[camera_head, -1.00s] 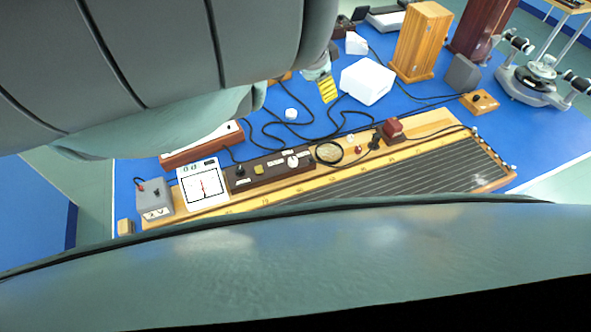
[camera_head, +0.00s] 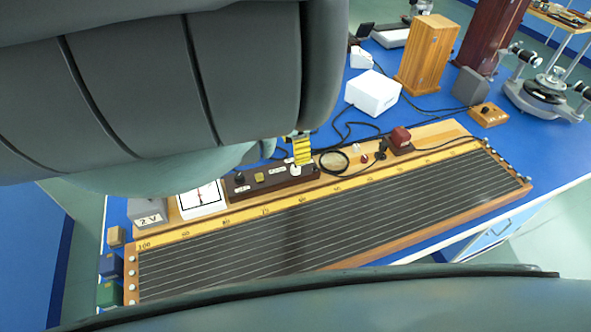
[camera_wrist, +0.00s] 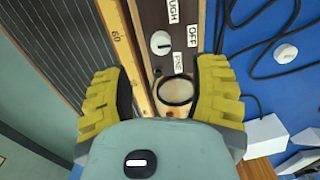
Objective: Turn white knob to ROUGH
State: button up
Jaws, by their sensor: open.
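The white knob (camera_wrist: 161,43) sits on a dark brown control box (camera_wrist: 152,15) in the wrist view, with a short dark mark on its face that runs toward the OFF label. White labels lie to its right: one ending in UGH, cut off at the top, then OFF (camera_wrist: 192,35), then FINE (camera_wrist: 178,60). My gripper (camera_wrist: 162,78) is open, its yellow fingers on either side of the box, with the knob ahead of the gap and apart from them. In the head view my gripper (camera_head: 303,150) is just above the knob (camera_head: 295,171), mostly hidden by my arm.
The long wooden wire board (camera_head: 330,215) lies in front of the box. A white meter (camera_head: 200,200) stands at its left. Black cables (camera_head: 333,160) and a red-brown block (camera_head: 400,140) lie to its right. A white box (camera_head: 373,92) stands behind.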

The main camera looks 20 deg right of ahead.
aim_at(296, 167)
notch_tip(296, 167, down, 4)
jog(key=shift+f, duration=0.25)
jog(key=shift+d+f, duration=0.15)
jog(key=shift+f, duration=1.15)
grip_shut()
